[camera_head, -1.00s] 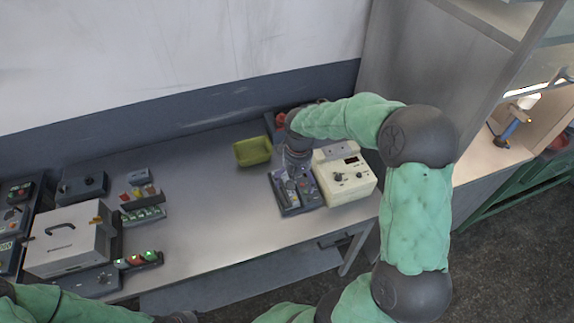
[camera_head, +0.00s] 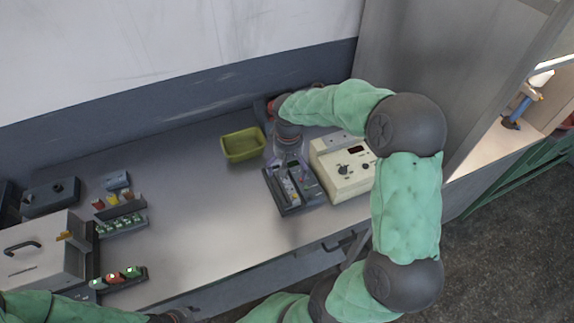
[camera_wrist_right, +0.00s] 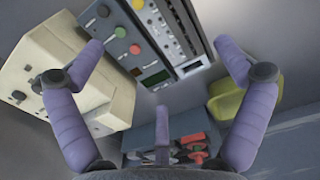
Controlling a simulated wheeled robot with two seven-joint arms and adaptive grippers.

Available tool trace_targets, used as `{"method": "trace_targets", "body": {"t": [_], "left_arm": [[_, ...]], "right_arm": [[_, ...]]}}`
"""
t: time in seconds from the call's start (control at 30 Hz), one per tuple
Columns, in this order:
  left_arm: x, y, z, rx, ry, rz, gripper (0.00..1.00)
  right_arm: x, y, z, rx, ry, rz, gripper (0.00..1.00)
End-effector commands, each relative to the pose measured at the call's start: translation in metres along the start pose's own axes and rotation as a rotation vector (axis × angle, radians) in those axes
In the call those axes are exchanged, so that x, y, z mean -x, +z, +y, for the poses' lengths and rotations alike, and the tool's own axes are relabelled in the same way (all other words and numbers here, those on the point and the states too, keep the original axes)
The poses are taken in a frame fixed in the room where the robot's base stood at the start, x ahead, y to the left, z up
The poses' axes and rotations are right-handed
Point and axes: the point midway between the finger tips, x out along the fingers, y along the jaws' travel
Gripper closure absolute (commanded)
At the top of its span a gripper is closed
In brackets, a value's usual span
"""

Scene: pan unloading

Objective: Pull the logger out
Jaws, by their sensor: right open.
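A dark rack with upright slim modules (camera_head: 289,190) stands on the bench; I cannot tell for sure which module is the logger. In the right wrist view, a dark module with red, green and orange buttons (camera_wrist_right: 122,34) sits beside paler grey modules (camera_wrist_right: 171,22). My right gripper (camera_head: 290,160) is over the back of the rack. Its spread, empty fingers (camera_wrist_right: 160,50) show apart from the modules in the wrist view. A dark end of my left arm, likely my left gripper (camera_head: 175,316), shows at the bottom edge; its fingers are not clear.
A cream instrument (camera_head: 345,172) stands close to the right of the rack. A yellow-green bin (camera_head: 243,146) is behind and left. A dark tray with red-handled items (camera_wrist_right: 190,140) lies at the back. Boxes and switch panels (camera_head: 120,222) fill the left. The middle bench is clear.

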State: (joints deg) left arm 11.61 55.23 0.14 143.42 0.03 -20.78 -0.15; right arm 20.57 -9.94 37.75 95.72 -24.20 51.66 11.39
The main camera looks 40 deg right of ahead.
Motion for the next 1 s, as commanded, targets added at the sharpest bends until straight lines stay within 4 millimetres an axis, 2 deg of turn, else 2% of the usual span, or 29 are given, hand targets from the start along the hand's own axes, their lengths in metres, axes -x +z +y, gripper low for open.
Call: {"method": "trace_targets", "body": {"t": [0.4,0.6,0.8,1.0], "left_arm": [[-0.009,0.0,-0.003,0.0,0.0,0.0,0.6],[-0.012,-0.001,-0.004,0.0,0.0,0.0,0.6],[-0.013,-0.001,-0.005,0.0,0.0,0.0,0.6],[-0.013,-0.001,-0.005,0.0,0.0,0.0,0.6]], "right_arm": [[-0.066,0.001,0.0,0.0,0.0,-0.005,0.0],[-0.09,0.001,0.0,0.0,0.0,-0.003,0.0],[-0.1,0.0,0.0,0.001,0.0,-0.001,0.0],[-0.101,0.0,0.0,0.0,0.0,-0.001,0.0]]}}
